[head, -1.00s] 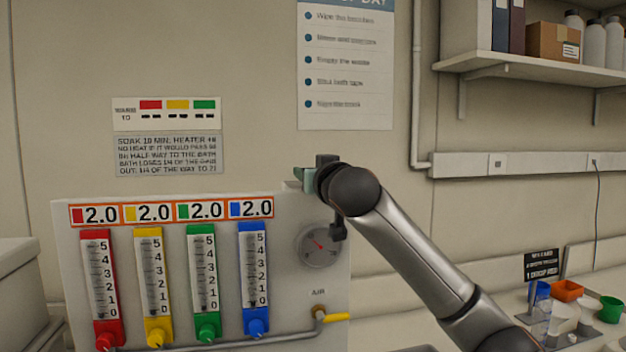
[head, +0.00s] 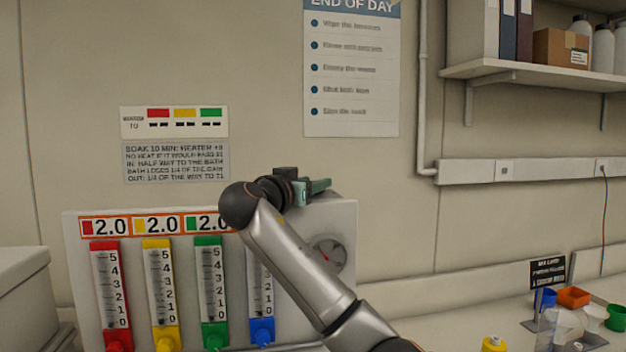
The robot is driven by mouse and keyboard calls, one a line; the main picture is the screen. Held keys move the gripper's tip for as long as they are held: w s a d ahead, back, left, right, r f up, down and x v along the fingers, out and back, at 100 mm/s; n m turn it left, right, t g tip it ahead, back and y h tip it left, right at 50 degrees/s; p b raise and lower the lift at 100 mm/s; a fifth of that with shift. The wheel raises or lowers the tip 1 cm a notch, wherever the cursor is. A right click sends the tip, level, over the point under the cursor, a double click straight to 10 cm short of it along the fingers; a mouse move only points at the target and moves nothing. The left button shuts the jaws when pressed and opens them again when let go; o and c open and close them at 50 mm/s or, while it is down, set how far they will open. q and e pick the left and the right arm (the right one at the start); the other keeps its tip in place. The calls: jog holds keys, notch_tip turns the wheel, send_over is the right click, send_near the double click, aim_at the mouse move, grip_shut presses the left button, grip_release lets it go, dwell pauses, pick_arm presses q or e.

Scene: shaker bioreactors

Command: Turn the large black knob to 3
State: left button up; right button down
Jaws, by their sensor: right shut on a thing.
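My right arm comes in from the lower right across the flowmeter panel (head: 75,270). My right gripper (head: 318,187) is at the panel's top edge, turned toward the right, with green parts at its tip. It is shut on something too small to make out. No large black knob can be picked out in the head view. A round gauge (head: 327,254) with a red needle shows on the panel, partly behind my arm. My left gripper is not in view.
The panel bears red (head: 110,295), yellow (head: 160,295), green (head: 211,290) and blue (head: 261,325) flowmeters; my arm covers part of the blue one. Cups (head: 573,297) and a small sign (head: 548,272) stand at right. A shelf (head: 530,70) is above.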

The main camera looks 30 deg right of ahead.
dwell(0.3)
jog(key=shift+c, duration=1.8)
grip_release()
jog(key=b+v, duration=0.4)
jog(key=v, duration=0.8)
jog(key=shift+a, duration=0.3)
